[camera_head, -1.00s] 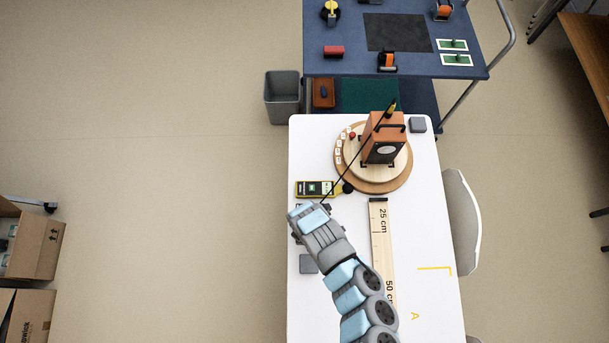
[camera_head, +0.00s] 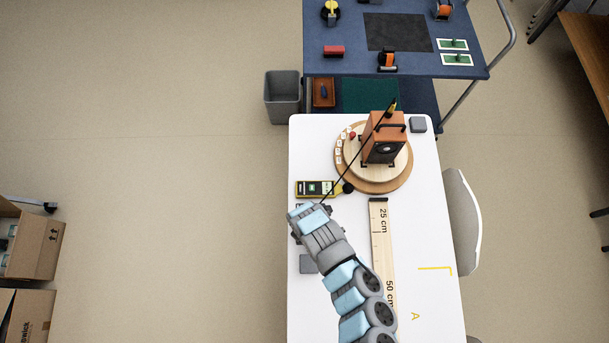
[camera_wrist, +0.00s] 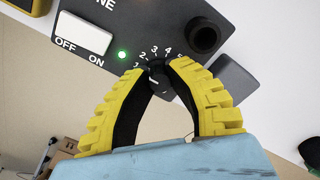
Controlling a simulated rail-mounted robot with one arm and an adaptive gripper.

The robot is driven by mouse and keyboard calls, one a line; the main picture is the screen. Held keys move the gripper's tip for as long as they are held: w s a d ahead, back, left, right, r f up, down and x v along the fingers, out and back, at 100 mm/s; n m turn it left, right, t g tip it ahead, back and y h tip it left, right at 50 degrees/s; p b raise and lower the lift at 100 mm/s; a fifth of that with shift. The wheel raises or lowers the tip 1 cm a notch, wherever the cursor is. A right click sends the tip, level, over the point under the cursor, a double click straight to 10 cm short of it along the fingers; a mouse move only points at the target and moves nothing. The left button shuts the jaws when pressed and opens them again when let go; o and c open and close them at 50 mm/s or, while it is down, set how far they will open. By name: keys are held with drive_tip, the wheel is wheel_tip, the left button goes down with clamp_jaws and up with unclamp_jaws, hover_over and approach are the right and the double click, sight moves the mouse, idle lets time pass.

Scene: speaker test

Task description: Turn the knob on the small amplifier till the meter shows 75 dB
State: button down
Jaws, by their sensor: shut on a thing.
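In the wrist view the small amplifier (camera_wrist: 142,25) is a dark panel with a white OFF/ON switch (camera_wrist: 83,33) and a lit green lamp (camera_wrist: 122,54). Its black knob (camera_wrist: 157,82) sits below an arc of numbers, with 3, 4 and 5 readable. My gripper (camera_wrist: 157,70) has its two yellow fingers shut on the knob from either side. In the head view my wrist covers most of the amplifier. The yellow-and-black meter (camera_head: 317,188) lies just beyond my wrist, its display lit but too small to read.
An orange-brown speaker (camera_head: 383,140) stands on a round wooden turntable (camera_head: 375,185). A thin dark rod runs diagonally from near my wrist across the speaker. A ruler (camera_head: 378,225) lies right of my arm. Grey blocks (camera_head: 418,124) sit on the white table.

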drive_tip(key=m+b, duration=0.2)
drive_tip(key=m, duration=0.4)
drive_tip(key=shift+f+m, duration=0.1)
drive_tip(key=shift+m, duration=0.3)
drive_tip(key=m, duration=0.3)
drive_tip(key=shift+m, duration=0.3)
drive_tip(key=m, duration=0.3)
drive_tip(key=shift+m+b, duration=0.3)
drive_tip(key=shift+b, duration=0.05)
drive_tip(key=m, duration=0.3)
drive_tip(key=shift+m, duration=0.3)
drive_tip(key=m, duration=0.3)
drive_tip(key=shift+m, duration=0.3)
drive_tip(key=m+b, duration=0.1)
drive_tip(key=m, duration=0.4)
drive_tip(key=shift+m, duration=0.7)
